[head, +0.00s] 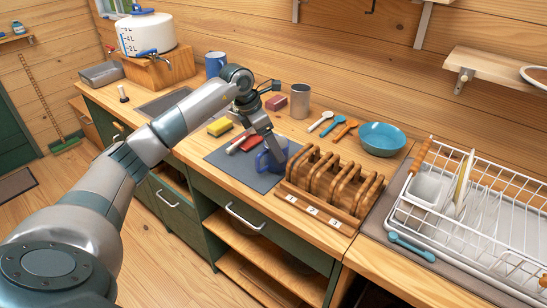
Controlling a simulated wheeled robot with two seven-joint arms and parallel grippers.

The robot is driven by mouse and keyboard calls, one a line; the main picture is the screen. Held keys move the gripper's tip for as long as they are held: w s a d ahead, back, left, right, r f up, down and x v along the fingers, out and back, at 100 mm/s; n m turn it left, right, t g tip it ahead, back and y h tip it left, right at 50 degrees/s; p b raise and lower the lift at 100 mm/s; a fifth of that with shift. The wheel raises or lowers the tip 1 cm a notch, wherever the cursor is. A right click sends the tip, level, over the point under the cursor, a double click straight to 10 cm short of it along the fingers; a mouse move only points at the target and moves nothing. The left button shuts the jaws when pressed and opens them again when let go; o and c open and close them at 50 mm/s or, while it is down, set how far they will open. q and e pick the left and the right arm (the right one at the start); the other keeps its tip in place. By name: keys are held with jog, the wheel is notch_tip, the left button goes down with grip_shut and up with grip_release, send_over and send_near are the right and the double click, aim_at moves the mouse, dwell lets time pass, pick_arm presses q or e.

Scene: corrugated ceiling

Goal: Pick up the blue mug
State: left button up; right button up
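My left arm comes in from the left, and my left gripper (272,146) points down at a blue mug (266,163) on the dark grey mat (228,160). The fingers overlap the mug's upper part, and I cannot tell whether they are closed on it. The gripper and wrist hide part of the mug. A second blue mug (214,65) stands upright at the back of the counter, behind my forearm and apart from the gripper. My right gripper is not in view.
A wooden rack (335,178) stands close right of the mat mug. Behind are a metal cup (300,101), several spoons and a teal bowl (382,138). A white dish rack (480,200) stands right.

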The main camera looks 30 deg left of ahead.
pick_arm(q)
jog(key=shift+p+x, duration=0.9)
jog(key=shift+x, duration=1.1)
jog(key=shift+w+d+f+p, duration=0.1)
jog(key=shift+w+f+p, duration=0.1)
jog(key=shift+p, duration=0.1)
jog(key=shift+f, duration=0.15)
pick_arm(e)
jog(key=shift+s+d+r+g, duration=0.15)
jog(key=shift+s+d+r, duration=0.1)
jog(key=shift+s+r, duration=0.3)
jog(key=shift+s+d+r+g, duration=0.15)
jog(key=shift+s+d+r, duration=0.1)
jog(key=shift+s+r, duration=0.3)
pick_arm(q)
jog(key=c, duration=1.3)
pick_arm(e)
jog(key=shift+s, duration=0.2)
pick_arm(q)
jog(key=shift+c, duration=0.2)
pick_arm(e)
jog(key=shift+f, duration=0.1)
